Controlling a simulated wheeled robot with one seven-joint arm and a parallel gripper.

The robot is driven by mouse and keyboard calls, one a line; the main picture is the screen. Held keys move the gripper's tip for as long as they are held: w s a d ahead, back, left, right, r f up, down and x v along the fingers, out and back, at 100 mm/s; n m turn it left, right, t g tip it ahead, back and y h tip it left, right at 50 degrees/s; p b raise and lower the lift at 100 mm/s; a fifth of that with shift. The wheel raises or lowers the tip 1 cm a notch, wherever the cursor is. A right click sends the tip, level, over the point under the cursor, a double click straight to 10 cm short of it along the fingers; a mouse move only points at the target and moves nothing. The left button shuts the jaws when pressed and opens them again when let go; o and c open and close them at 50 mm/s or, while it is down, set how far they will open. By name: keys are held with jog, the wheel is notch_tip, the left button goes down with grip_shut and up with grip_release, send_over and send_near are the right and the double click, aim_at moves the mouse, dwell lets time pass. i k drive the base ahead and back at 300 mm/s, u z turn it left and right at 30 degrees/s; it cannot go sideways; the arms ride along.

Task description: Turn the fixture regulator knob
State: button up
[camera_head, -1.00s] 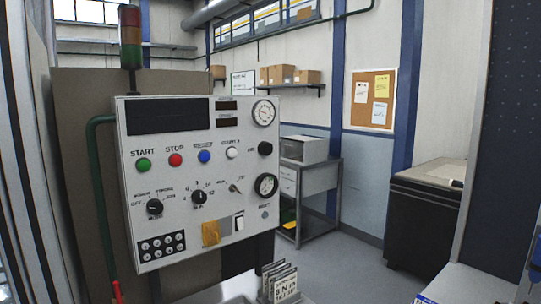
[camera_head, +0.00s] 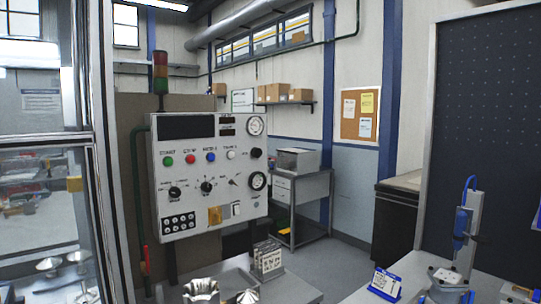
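A white control panel (camera_head: 210,180) stands at centre left. A round black knob (camera_head: 256,153) sits at its right edge, between an upper gauge (camera_head: 255,125) and a lower gauge (camera_head: 258,181). Its label is too small to read, so I cannot confirm it is the fixture regulator knob. Two black selector knobs, at left (camera_head: 175,192) and at middle (camera_head: 207,187), and a small toggle (camera_head: 234,182) sit lower on the panel. My gripper is not in view.
A metal housing (camera_head: 201,291) and a card rack (camera_head: 267,258) stand in front of the panel. A blue-handled clamp device (camera_head: 463,225) and a blue-white sign (camera_head: 385,283) stand on the right bench. A glazed cabinet (camera_head: 45,150) is at left. Floor (camera_head: 335,262) shows beyond.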

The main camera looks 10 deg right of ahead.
aim_at(255, 152)
jog(key=z, duration=0.5)
jog(key=i, duration=1.25)
jog(key=u, duration=0.4)
